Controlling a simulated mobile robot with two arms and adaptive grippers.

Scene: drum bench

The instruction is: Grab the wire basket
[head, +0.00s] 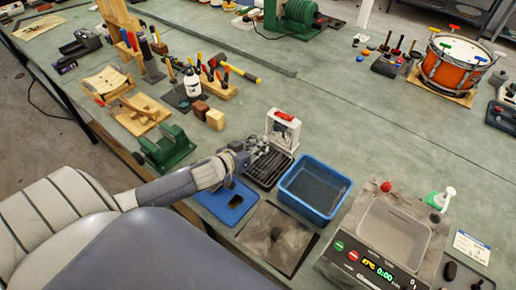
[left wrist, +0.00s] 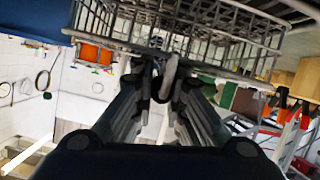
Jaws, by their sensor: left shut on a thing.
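The wire basket (head: 270,166) is a dark wire mesh tray at the middle of the bench in the head view, just left of the blue tub. In the left wrist view the basket (left wrist: 225,25) fills the top, with a grey loop reaching down between my fingers. My left gripper (head: 245,152) is at the basket's left end, and it also shows in the left wrist view (left wrist: 165,82). It is shut on the basket at that loop. Whether the basket is lifted off the bench I cannot tell. My right gripper is not in view.
A blue tub (head: 315,190) stands close to the basket's right. A white stand with a red top (head: 283,130) is right behind it. A blue mat (head: 230,203) lies in front, left of a dark plate (head: 275,238). A grey basin unit (head: 390,235) is at front right.

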